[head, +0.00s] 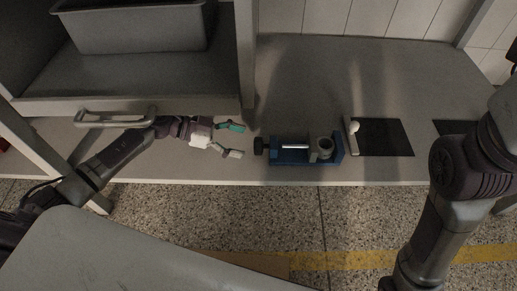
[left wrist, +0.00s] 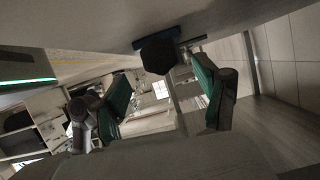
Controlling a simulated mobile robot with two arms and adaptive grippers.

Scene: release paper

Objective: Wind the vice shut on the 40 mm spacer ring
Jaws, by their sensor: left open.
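The blue vice (head: 290,160) lies near the front edge of the bench, with a bright screw rod (head: 295,147) along its middle. Its dark knob (head: 260,146) is at the left end. A grey-green ring (head: 325,145), apparently the spacer ring, stands at the vice's right part; I cannot tell whether the jaws touch it. My left gripper (head: 237,141) is open and empty just left of the knob, its fingers pointing at it. In the left wrist view the knob (left wrist: 159,54) shows beyond and between the teal fingertips, apart from them. My right gripper is out of view.
A shelf with a grey bin (head: 140,27) and a drawer handle (head: 115,117) is above my left arm. The bench behind the vice is clear.

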